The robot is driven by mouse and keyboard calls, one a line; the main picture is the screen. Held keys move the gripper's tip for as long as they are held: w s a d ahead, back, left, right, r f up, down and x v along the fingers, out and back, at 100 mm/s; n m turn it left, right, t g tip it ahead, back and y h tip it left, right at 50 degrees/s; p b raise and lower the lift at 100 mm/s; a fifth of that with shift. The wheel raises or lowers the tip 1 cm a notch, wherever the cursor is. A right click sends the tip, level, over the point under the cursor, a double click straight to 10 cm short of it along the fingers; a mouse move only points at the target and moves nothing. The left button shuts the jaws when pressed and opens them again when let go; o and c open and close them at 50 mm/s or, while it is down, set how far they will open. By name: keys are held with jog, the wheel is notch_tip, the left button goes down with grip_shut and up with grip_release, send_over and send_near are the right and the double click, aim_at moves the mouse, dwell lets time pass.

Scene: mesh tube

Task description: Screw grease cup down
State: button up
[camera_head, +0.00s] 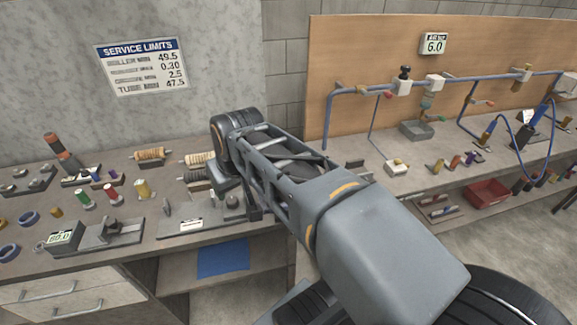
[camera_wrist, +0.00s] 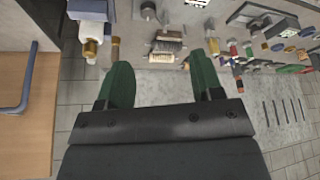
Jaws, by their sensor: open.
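My gripper (camera_wrist: 159,64) shows in the wrist view as two green fingers spread well apart, with nothing between them. In the head view my arm hides most of it, over the right end of the left bench. I cannot tell for sure which thing is the grease cup. A brass-ended white fitting (camera_wrist: 90,47) is just left of the left finger in the wrist view, apart from it. A fixture with a dark round knob (camera_head: 232,201) stands on the left bench beside my arm in the head view.
The left bench (camera_head: 30,262) holds spools, a gauge block (camera_head: 62,238) and small coloured parts. A wooden board (camera_head: 350,45) carries a blue pipe (camera_head: 460,78) with valves. A red bin (camera_head: 487,192) sits on the lower shelf at right. A limits sign (camera_head: 142,66) hangs on the wall.

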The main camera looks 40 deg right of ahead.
jog(key=w+d+f+m+b, duration=0.1)
jog(key=w+d+b, duration=0.3)
jog(key=d, duration=0.5)
jog(key=w+d+b, duration=0.4)
jog(key=d, duration=0.6)
jog(key=shift+h, duration=0.3)
jog(key=x, duration=1.3)
jog(key=shift+f, duration=0.25)
jog(key=shift+c, duration=0.2)
jog(key=c, duration=0.9)
jog(key=shift+m, duration=0.3)
jog(key=m+h, duration=0.1)
jog(key=m, duration=0.2)
jog(key=shift+m+g+h, duration=0.6)
jog(key=shift+m, duration=0.9)
